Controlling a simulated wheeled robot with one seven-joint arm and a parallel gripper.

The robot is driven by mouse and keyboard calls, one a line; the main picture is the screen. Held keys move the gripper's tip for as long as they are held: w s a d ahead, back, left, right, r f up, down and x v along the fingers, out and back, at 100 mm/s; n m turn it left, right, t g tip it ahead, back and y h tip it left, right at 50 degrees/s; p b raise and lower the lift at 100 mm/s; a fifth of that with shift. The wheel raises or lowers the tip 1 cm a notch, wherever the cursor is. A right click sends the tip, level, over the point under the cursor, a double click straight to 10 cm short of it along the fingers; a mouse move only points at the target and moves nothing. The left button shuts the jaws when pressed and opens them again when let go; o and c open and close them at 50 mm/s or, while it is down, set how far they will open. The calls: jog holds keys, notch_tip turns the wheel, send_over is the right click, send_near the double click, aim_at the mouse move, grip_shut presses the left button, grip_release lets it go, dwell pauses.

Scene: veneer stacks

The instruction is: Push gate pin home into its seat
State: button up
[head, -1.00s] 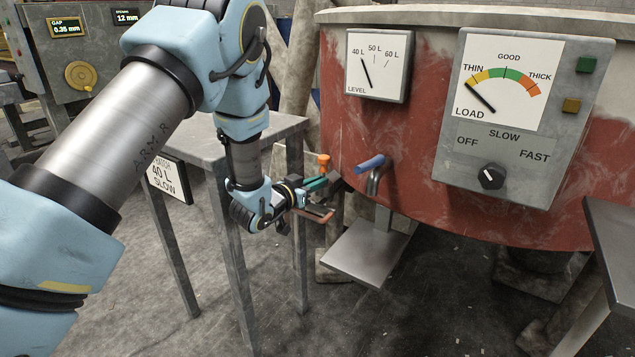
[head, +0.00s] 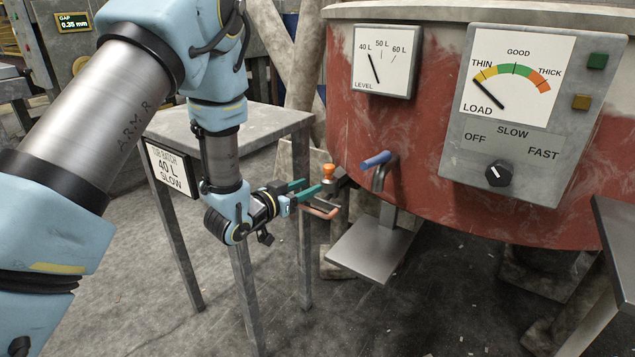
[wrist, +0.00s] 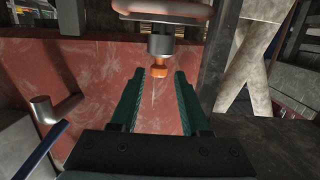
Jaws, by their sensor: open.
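The gate pin (head: 328,170) has an orange head and stands upright at the tank's lower left, beside the blue-handled spout. In the wrist view the pin's orange head (wrist: 159,69) shows against a grey round collar (wrist: 161,42), which looks like its seat. I cannot tell exactly how deep the pin sits. A salmon-coloured bar (head: 325,213) shows below the pin; it crosses the top of the wrist view (wrist: 165,8). My gripper (head: 318,194) has teal fingers, just left of the pin. In the wrist view its fingers (wrist: 159,74) are apart and empty, with the orange head beyond their tips.
The spout (head: 378,175) with its blue handle (head: 376,159) is close on the right, above a grey plate (head: 372,250). A grey table (head: 270,120) stands behind my arm. The red tank (head: 440,190) blocks the far side.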

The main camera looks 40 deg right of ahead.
jog(key=v, duration=0.3)
jog(key=shift+s+a+r, duration=0.1)
jog(key=shift+a, duration=0.2)
dwell(0.3)
